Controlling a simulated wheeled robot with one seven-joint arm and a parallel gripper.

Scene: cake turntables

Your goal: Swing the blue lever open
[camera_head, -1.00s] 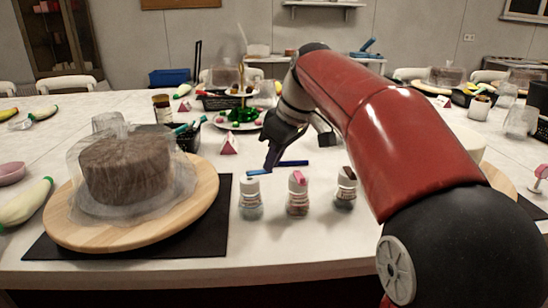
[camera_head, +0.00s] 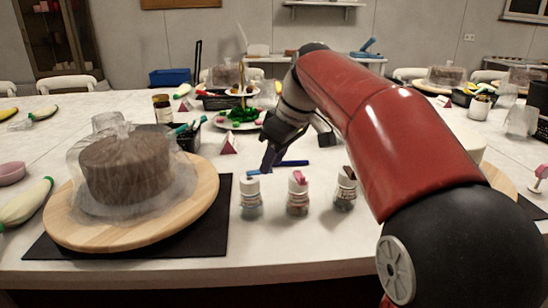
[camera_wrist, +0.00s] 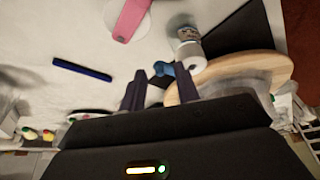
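The blue lever (camera_head: 252,173) is on top of the left one of three small bottles (camera_head: 250,198). In the wrist view the blue lever (camera_wrist: 163,69) sticks out from the bottle's white cap (camera_wrist: 194,66). My gripper (camera_wrist: 155,85) has its two dark fingers apart, with the lever at their tips, closer to the right finger. I cannot tell whether a finger touches it. In the head view my gripper (camera_head: 268,167) is just above and right of the lever, and the arm hides part of it.
Beside it stand a bottle with a pink lever (camera_head: 297,195) and one with a dark top (camera_head: 345,190). A blue pen (camera_head: 293,163) lies behind them. A covered cake on a wooden turntable (camera_head: 75,238) is close on the left. The table front is clear.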

